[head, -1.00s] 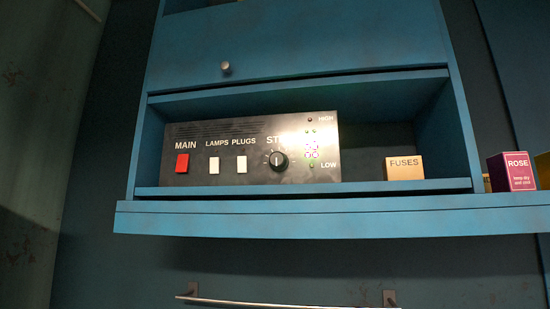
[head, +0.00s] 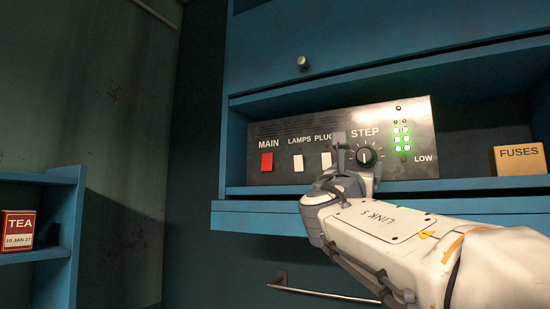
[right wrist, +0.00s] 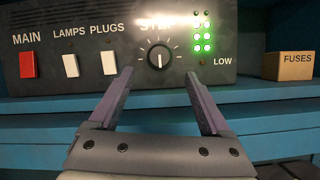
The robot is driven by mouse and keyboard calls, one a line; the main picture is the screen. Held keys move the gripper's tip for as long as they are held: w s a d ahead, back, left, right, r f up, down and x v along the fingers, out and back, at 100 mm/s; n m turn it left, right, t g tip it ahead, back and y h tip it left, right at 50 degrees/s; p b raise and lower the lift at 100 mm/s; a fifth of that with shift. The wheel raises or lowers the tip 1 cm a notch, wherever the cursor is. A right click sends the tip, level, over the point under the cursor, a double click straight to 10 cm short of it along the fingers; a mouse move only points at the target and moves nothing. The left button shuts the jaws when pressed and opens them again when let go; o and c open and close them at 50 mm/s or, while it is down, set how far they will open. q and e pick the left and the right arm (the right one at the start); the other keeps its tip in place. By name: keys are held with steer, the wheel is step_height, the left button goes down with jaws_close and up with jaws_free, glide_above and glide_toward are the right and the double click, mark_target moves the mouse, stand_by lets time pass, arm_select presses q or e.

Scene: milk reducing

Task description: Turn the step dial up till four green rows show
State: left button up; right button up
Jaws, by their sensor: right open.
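The black control panel (head: 300,128) stands in the blue shelf. Its round black step dial (head: 366,156) sits under the word STEP; in the right wrist view the dial (right wrist: 159,57) shows a light line on its lower half. Right of the dial, the green lights (head: 402,139) show three bright rows; in the right wrist view a smaller, dimmer pair shows above the bright lights (right wrist: 202,37). My right gripper (head: 357,150) is open in front of the dial. In the right wrist view its fingertips (right wrist: 158,74) are apart, left and right below the dial, with nothing between them. My left gripper is out of view.
A red MAIN switch (head: 267,163) and white LAMPS (head: 298,163) and PLUGS (head: 326,160) switches lie left of the dial. A FUSES box (head: 519,159) stands on the right. A bar (head: 322,293) runs below the shelf. A TEA box (head: 18,231) stands on the left shelf.

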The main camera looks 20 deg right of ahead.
mark_target(365, 158)
steer(key=p+x, duration=0.3)
steer(key=x, duration=0.4)
steer(key=shift+w+d+r+p, duration=0.1)
steer(key=shift+r+p, duration=0.1)
steer(key=shift+p, duration=0.2)
steer(key=shift+w+d, duration=0.25)
steer(key=shift+d, duration=0.1)
jaws_close()
